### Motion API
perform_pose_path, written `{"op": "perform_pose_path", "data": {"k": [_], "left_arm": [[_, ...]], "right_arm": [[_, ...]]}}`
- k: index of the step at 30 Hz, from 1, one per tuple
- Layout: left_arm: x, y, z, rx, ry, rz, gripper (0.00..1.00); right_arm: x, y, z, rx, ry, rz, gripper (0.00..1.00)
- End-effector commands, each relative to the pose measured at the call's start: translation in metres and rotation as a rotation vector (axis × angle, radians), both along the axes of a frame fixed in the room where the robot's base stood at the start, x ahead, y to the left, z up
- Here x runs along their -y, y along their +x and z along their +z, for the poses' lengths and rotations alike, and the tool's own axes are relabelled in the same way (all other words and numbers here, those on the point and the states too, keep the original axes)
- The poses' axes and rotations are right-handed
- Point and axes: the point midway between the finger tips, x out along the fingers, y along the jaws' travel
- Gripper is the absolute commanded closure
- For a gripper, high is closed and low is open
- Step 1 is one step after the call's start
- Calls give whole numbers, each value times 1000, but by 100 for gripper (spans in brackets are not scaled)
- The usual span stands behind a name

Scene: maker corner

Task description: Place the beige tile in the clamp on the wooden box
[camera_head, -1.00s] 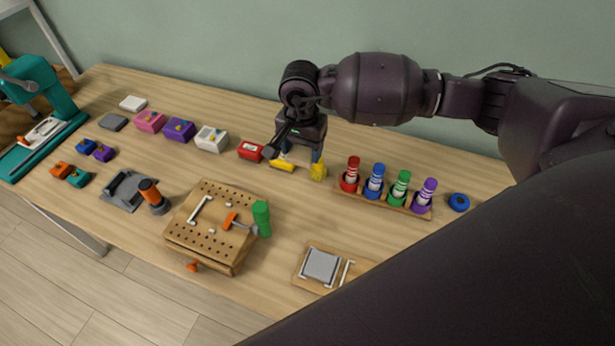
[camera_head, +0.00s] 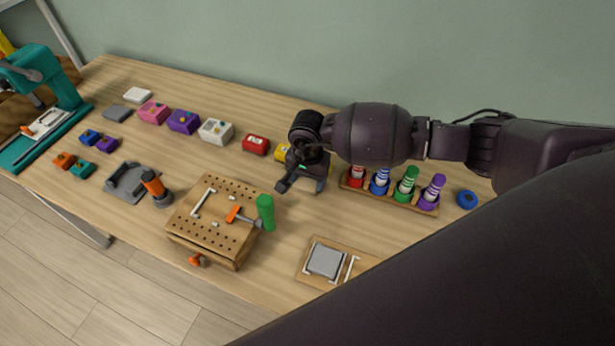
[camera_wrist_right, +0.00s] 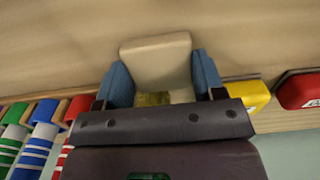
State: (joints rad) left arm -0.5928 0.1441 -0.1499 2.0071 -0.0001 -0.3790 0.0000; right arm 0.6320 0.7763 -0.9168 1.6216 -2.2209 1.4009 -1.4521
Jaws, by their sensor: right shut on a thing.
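My right gripper (camera_wrist_right: 158,88) is shut on the beige tile (camera_wrist_right: 157,60), which sits between its two blue fingertips in the right wrist view. The wooden box (camera_head: 211,238) has a top full of holes with a white L-shaped stop (camera_head: 200,203). Its clamp (camera_head: 235,215) has an orange part and a green handle (camera_head: 265,212). The clamp area is bare of any tile. My left gripper is not in view.
A rack with red, blue, green and purple markers (camera_head: 407,196) stands right of the gripper. A yellow box (camera_head: 281,153) and red box (camera_head: 256,144) are behind it. A board with a grey square (camera_head: 325,261) lies in front.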

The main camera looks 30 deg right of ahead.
Motion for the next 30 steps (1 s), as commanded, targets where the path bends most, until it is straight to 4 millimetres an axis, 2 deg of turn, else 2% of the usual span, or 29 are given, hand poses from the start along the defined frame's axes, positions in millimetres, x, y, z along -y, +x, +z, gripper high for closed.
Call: {"op": "perform_pose_path", "data": {"k": [11,12,16,25,30], "left_arm": [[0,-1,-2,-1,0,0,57],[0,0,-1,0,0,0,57],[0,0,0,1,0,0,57],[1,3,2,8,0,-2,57],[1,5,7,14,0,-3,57]], "right_arm": [[0,0,-4,1,-1,0,60],[0,0,-3,1,-1,-1,33],[0,0,-2,1,0,-1,13],[0,0,-1,1,0,-1,12],[1,2,12,6,0,-1,12]]}}
